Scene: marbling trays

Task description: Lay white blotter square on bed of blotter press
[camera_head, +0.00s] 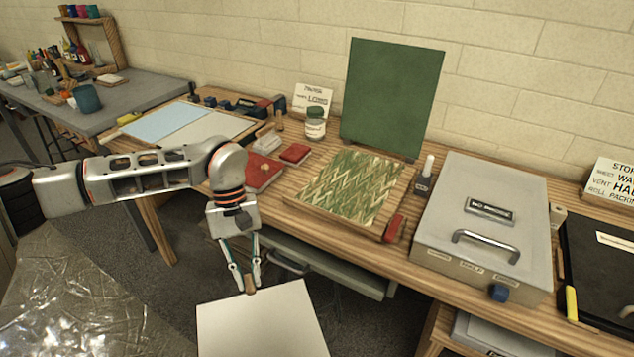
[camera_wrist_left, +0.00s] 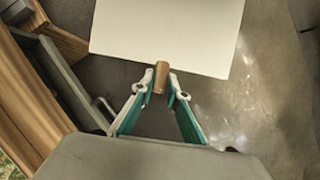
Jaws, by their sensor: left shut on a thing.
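The white blotter square (camera_head: 262,325) hangs in front of the bench, low in the head view, partly cut off by the lower edge. My left gripper (camera_head: 248,284) is shut on a small brown tab at the square's edge. The left wrist view shows the blotter square (camera_wrist_left: 165,35) beyond the left gripper (camera_wrist_left: 161,88), with the tab between the fingertips. A low bed with a green-and-cream zigzag surface (camera_head: 350,187) lies on the bench, with a green panel (camera_head: 394,97) upright behind it; this looks like the blotter press, open. My right gripper is not in view.
A grey box with a handle (camera_head: 483,215) stands right of the bed. Red blocks (camera_head: 262,172) lie left of it; a jar (camera_head: 315,124) stands behind. A red piece (camera_head: 395,228) sits at its right edge. A grey drawer (camera_head: 320,268) is under the bench's front.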

